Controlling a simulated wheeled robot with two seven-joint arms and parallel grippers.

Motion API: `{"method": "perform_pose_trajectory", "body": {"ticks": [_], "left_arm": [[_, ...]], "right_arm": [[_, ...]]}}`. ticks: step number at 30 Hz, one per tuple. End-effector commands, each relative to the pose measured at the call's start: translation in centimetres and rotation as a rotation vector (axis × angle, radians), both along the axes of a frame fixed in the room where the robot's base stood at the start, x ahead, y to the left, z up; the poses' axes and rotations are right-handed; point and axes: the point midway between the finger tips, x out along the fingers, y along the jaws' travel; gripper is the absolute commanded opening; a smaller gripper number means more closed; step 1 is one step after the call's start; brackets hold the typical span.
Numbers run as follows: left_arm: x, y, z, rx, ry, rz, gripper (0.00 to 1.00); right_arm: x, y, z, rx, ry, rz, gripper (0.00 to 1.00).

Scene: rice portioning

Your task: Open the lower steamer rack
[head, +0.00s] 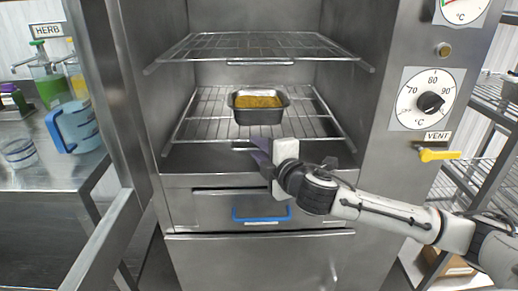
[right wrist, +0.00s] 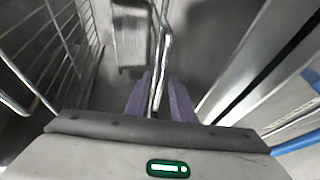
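The lower steamer rack (head: 325,125) is a wire shelf inside the open steel steamer cabinet. A dark rectangular pan (head: 240,115) with yellow-brown contents stands on it. A small handle (head: 242,149) is at the middle of its front bar. My right gripper (head: 259,151) is at the handle, reaching in from the right. In the right wrist view, its purple fingers (right wrist: 160,92) lie close on both sides of the handle's metal bars (right wrist: 165,35) and appear shut on them. The exact contact is hard to see. My left gripper is not in view.
An empty upper rack (head: 285,42) is above the pan. A drawer with a blue handle (head: 262,214) is below. The open cabinet door (head: 112,235) stands at the left. A temperature dial (head: 430,102) and yellow vent lever (head: 438,155) are on the right panel. Wire shelving (head: 480,180) stands farther right.

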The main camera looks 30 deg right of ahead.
Motion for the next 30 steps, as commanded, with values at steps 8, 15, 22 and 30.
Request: {"method": "perform_pose_trajectory", "body": {"ticks": [8,15,22,30], "left_arm": [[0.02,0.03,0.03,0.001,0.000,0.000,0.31],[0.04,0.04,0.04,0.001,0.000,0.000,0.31],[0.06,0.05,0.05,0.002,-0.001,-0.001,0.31],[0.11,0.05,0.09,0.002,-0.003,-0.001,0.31]], "right_arm": [[-0.03,-0.01,-0.01,0.000,0.000,0.000,0.00],[-0.05,-0.02,-0.01,0.000,0.000,-0.001,0.00],[-0.05,-0.02,-0.02,0.000,0.001,-0.001,0.00],[-0.05,-0.03,-0.03,0.000,0.001,-0.001,0.00]]}}
